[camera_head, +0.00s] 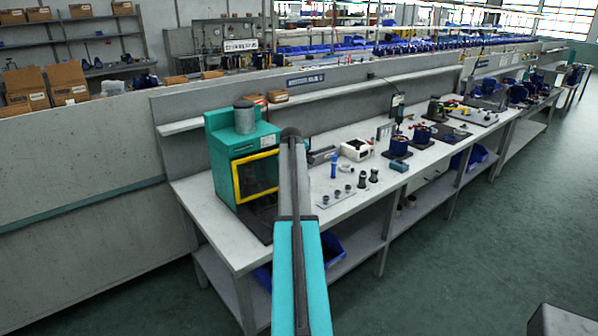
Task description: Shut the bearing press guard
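The bearing press is a teal cabinet (222,150) with a grey cylinder (244,118) on top, at the near left end of the workbench. Its guard (256,178) is a yellow frame around a dark window on the cabinet's front. I cannot tell how far open it stands; its right edge meets the outline of my arm. A dark base plate (256,222) shows below it. My arm rises from the bottom of the picture, just right of the press. I cannot make out my gripper; it seems hidden behind the arm.
The workbench (345,208) runs away to the right. A plate with small parts (336,198), a blue bottle (333,166) and a white housing (356,150) lie right of my arm. Blue bins (328,250) sit on the lower shelf.

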